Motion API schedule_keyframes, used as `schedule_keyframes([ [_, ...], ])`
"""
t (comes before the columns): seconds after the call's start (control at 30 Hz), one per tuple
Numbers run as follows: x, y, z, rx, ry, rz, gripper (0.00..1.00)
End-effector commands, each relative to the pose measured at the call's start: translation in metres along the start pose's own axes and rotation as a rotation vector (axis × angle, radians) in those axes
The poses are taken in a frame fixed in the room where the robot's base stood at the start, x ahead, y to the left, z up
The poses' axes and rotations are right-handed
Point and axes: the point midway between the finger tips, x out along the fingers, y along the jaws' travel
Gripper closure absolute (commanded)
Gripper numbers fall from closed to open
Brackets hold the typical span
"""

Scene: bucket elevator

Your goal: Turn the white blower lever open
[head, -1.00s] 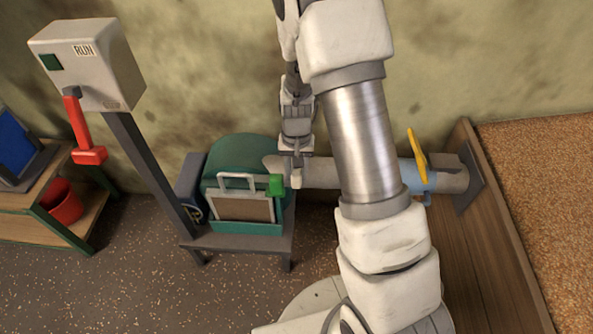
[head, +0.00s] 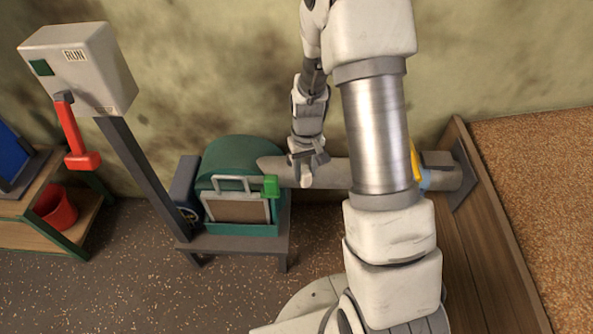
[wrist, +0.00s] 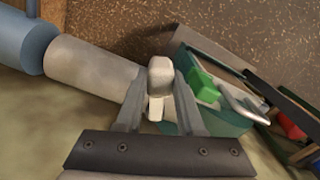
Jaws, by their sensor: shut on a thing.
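The white blower lever (wrist: 159,76) stands between the two fingers of my gripper (wrist: 160,98) in the wrist view, and the fingers are shut on it. In the head view my gripper (head: 308,160) is over the grey pipe (head: 332,171), just right of the green blower housing (head: 243,152). The lever's lower end (head: 306,180) shows below the fingers there. Its base is mostly hidden by the gripper.
A green block (head: 271,187) and a framed panel with a handle (head: 236,206) are close left of my gripper. A yellow handle (head: 414,160) is partly behind my arm. A RUN box (head: 78,68) with a red lever (head: 75,135) stands left.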

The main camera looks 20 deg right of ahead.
Motion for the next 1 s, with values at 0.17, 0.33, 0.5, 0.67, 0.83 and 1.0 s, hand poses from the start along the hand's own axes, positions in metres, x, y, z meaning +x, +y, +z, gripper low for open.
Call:
schedule_keyframes([
  [0.17, -0.002, 0.019, -0.002, -0.163, 0.001, 0.0, 1.0],
  [0.33, -0.002, 0.036, -0.006, -0.325, 0.001, 0.0, 1.0],
  [0.5, -0.003, 0.051, -0.013, -0.487, 0.001, 0.0, 1.0],
  [0.67, -0.003, 0.065, -0.021, -0.639, 0.0, -0.001, 1.0],
  [0.83, -0.003, 0.077, -0.033, -0.799, 0.001, 0.0, 1.0],
  [1.0, -0.003, 0.087, -0.044, -0.945, 0.0, 0.0, 1.0],
])
